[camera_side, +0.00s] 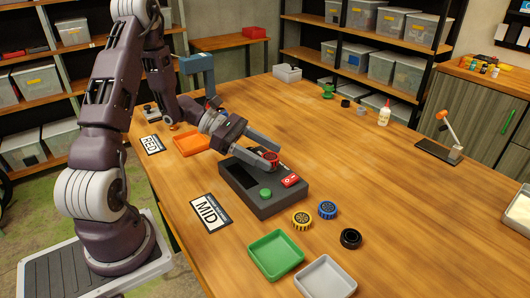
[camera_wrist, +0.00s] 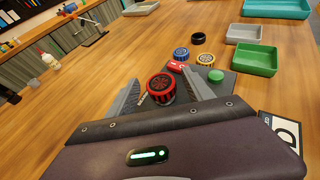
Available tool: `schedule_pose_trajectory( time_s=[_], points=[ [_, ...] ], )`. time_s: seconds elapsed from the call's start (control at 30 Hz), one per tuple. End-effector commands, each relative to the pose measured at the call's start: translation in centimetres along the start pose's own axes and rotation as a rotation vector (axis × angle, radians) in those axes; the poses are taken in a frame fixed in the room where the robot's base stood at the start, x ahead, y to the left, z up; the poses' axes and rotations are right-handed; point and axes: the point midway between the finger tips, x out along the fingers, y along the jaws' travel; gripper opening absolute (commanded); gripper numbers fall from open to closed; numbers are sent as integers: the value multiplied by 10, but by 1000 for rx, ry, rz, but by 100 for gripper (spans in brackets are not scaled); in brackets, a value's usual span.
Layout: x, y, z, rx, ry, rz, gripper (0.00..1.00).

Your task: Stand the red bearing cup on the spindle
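The red bearing cup (camera_side: 271,157), with a black ribbed rim, is at the back right part of the dark machine box (camera_side: 262,207). In the wrist view the red cup (camera_wrist: 161,86) shows its patterned top face up and looks level. My gripper (camera_side: 267,155) is open, with one finger on each side of the cup. In the wrist view a gap shows between the cup and each finger of my gripper (camera_wrist: 162,76). The spindle cannot be made out clearly; what is under the cup is hidden. A small metal piece (camera_wrist: 142,98) shows beside the cup.
Green (camera_side: 276,254), grey (camera_side: 326,278) and orange (camera_side: 191,144) trays stand nearby. The table's right side has free room.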

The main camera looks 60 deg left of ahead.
Motion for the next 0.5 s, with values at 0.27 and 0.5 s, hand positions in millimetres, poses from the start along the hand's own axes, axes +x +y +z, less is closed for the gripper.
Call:
schedule_pose_trajectory(
  time_s=[0.27, 0.5],
  points=[
    [-6, 1, 3, 2, 0, 3, 60],
    [-69, 2, 2, 3, 3, 7, 60]
  ],
)
